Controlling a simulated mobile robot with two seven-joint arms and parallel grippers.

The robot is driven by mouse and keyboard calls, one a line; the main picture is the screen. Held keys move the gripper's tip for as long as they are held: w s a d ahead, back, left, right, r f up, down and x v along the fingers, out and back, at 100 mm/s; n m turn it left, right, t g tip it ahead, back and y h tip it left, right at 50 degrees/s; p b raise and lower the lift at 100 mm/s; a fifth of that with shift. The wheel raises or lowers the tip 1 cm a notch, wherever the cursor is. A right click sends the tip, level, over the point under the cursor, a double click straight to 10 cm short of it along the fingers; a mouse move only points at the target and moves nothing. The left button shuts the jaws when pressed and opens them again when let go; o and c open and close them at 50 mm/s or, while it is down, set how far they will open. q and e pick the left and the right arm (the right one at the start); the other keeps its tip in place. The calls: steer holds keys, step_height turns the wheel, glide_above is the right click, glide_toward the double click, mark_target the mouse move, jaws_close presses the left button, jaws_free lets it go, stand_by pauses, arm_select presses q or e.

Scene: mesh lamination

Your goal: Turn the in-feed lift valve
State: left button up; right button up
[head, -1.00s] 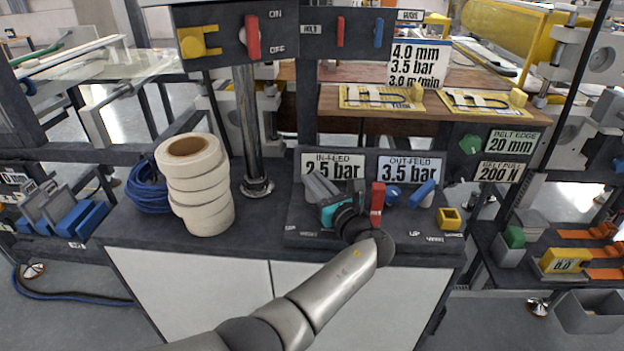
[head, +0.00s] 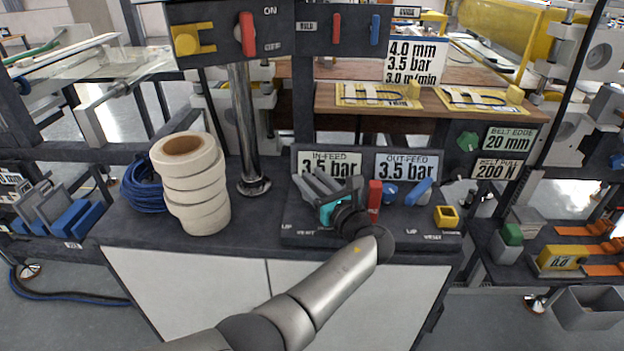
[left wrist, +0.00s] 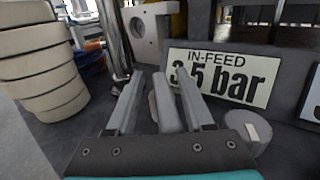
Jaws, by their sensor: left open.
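The in-feed display (head: 331,163) reads 3.5 bar and also shows in the left wrist view (left wrist: 222,76). My left gripper (head: 312,183) is at the panel below it, with teal on its body. In the left wrist view, my left gripper (left wrist: 160,88) is open, its two grey fingers either side of a grey lever-like bar (left wrist: 166,108). I cannot tell whether they touch it. A round grey knob (left wrist: 258,138) is right of the fingers, partly hidden. In the head view the gripper hides much of the in-feed controls. My right gripper does not show.
A yellow square block (head: 446,216) is further right. Stacked cream rolls (head: 195,190) and a metal post (head: 244,130) stand left.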

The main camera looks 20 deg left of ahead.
arm_select(q)
step_height(320, 180, up, 5)
steer(key=shift+f+p, duration=0.15)
steer(key=shift+p, duration=1.05)
step_height(320, 180, up, 6)
steer(key=p, duration=0.2)
step_height(320, 180, up, 9)
steer(key=p, duration=0.3)
glide_above(312, 178)
steer(key=shift+s, duration=0.1)
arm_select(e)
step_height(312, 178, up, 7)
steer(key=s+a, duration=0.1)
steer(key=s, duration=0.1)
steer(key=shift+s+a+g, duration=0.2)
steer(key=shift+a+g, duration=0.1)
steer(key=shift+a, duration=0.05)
